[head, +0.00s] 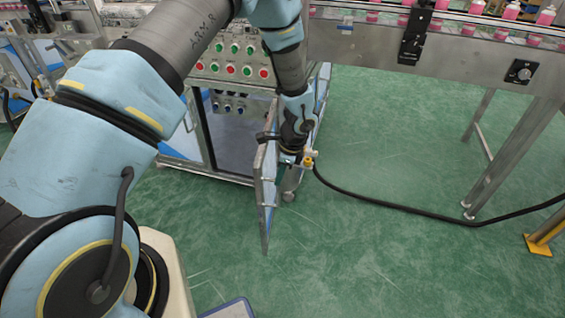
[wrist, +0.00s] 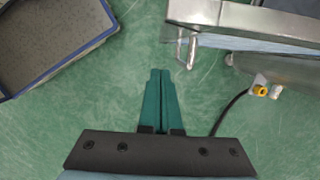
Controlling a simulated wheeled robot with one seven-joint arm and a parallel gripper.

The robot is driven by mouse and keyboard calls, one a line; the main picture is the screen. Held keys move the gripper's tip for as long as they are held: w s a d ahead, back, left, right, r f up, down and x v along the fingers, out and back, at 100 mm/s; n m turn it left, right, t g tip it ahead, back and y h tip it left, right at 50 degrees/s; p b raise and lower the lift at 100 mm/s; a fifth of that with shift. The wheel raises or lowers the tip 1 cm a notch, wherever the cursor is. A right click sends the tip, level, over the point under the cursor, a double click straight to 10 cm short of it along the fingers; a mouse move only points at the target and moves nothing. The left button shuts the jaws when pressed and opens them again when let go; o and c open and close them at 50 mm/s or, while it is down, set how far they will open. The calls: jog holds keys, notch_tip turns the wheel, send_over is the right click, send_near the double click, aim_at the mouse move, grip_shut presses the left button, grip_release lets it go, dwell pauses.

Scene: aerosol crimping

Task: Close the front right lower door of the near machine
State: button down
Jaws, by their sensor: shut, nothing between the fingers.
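The near machine's front right lower door (head: 265,190) stands open, swung out from the cabinet and seen nearly edge-on in the head view. The dark cabinet opening (head: 235,140) shows to its left. In the wrist view a metal panel edge with a bent handle (wrist: 187,48), which looks like this door, is at the upper right. My gripper's teal fingers (wrist: 160,72) are shut and empty, a little below and left of that handle in the picture, with a gap visible. In the head view my wrist is on the door's right side; the fingertips are hidden there.
A black hose (head: 400,207) runs over the green floor from a yellow fitting (head: 308,161) by the machine's lower corner. A blue-rimmed grey tray or panel (wrist: 50,35) lies at the wrist view's upper left.

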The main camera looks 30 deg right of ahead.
jog(key=shift+w+a+r+p, duration=0.15)
jog(key=shift+w+a, duration=0.2)
jog(key=shift+a, duration=0.2)
jog(key=shift+w+a+f+p, duration=0.1)
jog(key=shift+w+a+p, duration=0.15)
jog(key=shift+a, duration=0.25)
jog(key=shift+w+a+r+p, duration=0.1)
jog(key=shift+w+a, duration=0.3)
jog(key=shift+a, duration=0.15)
